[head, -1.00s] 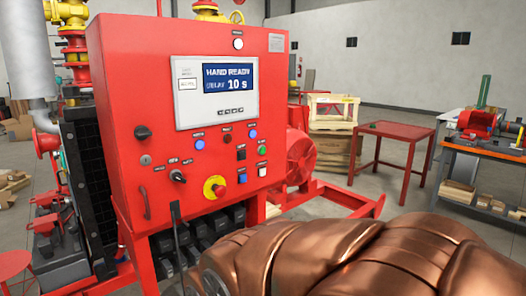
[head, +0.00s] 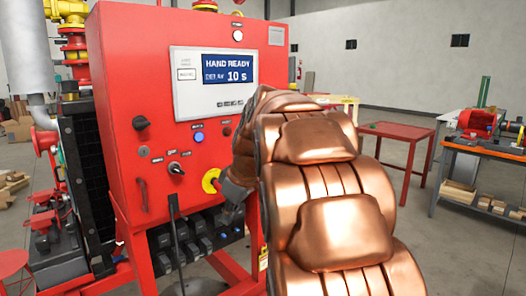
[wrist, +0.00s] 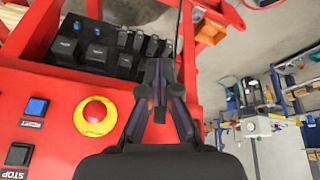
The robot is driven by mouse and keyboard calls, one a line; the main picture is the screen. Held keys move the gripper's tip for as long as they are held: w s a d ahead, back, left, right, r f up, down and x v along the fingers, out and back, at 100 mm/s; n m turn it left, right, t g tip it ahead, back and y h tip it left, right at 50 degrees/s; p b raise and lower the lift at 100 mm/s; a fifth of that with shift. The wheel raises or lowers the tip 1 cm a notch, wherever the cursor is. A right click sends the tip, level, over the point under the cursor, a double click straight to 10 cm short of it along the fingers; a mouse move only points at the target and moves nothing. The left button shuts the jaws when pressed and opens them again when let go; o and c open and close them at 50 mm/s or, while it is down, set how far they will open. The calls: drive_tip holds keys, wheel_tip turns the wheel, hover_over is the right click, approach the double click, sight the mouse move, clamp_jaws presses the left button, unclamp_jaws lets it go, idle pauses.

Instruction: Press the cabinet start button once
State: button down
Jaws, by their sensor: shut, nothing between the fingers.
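The red cabinet (head: 120,60) fills the left and middle of the head view. My gripper (wrist: 157,70) is shut and empty, to the right of the blue button and past the red emergency stop (wrist: 95,112), apart from the button. In the head view my copper arm hides the start button, and the gripper's fingertips cannot be made out.
The cabinet display (head: 227,69) reads HAND READY, 10 s. A rotary switch (head: 176,168) and a blue lamp (head: 198,138) are left of my arm. Black blocks (wrist: 95,55) sit below the panel. A red table (head: 400,132) stands behind at right.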

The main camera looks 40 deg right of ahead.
drive_tip(key=w+d+r+n+t+h, duration=0.1)
drive_tip(key=d+r, duration=0.2)
drive_tip(key=d, duration=0.5)
drive_tip(key=w+d+r+n+t+h+b, duration=0.1)
drive_tip(key=d+r+n, duration=0.1)
drive_tip(key=d, duration=0.7)
drive_tip(key=w+d+r+n+t+h+b, duration=0.1)
drive_tip(key=d+r, duration=0.3)
drive_tip(key=d, duration=0.4)
drive_tip(key=shift+w+d+r+n+t, duration=0.3)
drive_tip(key=shift+n+t, duration=0.2)
drive_tip(key=shift+n, duration=0.2)
drive_tip(key=w+p, duration=0.6)
drive_tip(key=w, duration=0.2)
drive_tip(key=shift+w, duration=0.4)
drive_tip(key=shift+w+d, duration=0.1)
drive_tip(key=shift+w, duration=0.3)
